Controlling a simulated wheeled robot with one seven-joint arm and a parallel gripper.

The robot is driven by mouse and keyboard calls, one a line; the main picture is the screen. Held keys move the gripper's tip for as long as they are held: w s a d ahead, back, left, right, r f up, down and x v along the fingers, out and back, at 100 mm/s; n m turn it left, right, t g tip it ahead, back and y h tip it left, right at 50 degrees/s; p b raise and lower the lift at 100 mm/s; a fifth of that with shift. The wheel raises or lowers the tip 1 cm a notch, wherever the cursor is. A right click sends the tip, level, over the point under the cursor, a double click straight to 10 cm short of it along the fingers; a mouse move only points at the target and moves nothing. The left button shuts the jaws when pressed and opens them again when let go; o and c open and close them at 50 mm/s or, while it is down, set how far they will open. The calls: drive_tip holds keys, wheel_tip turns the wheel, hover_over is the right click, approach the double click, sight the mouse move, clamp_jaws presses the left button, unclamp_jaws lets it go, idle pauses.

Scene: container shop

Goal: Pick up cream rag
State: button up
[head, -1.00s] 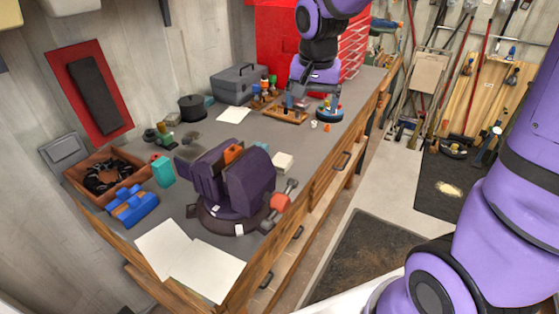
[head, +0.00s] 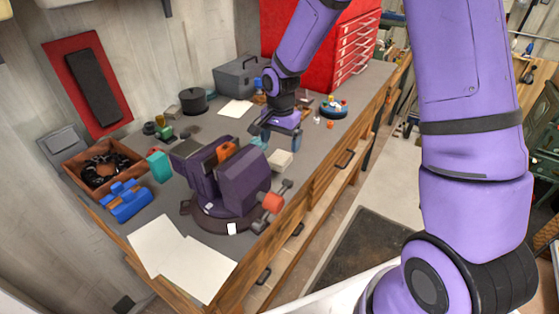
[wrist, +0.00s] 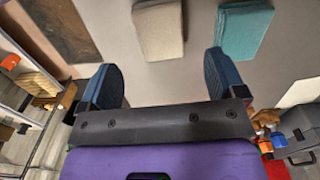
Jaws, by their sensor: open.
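The cream rag (head: 280,161) lies folded on the grey workbench, just right of the dark purple vise. It also shows at the top middle of the wrist view (wrist: 159,30). A teal folded cloth (wrist: 243,32) lies beside it; in the head view it is partly hidden by my gripper. My gripper (head: 268,137) is above the bench, behind the cream rag. In the wrist view its two blue fingertips (wrist: 162,80) are wide apart with nothing between them, and the cream rag lies beyond them.
A grey toolbox (head: 237,77) and a black pot (head: 193,101) stand farther back. White sheets (head: 165,245) cover the near corner.

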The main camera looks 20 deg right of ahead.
sight(280, 157)
drive_tip(key=shift+a+f, duration=0.15)
drive_tip(key=shift+f, duration=3.1)
drive_tip(key=shift+c, duration=0.2)
drive_tip(key=c, duration=1)
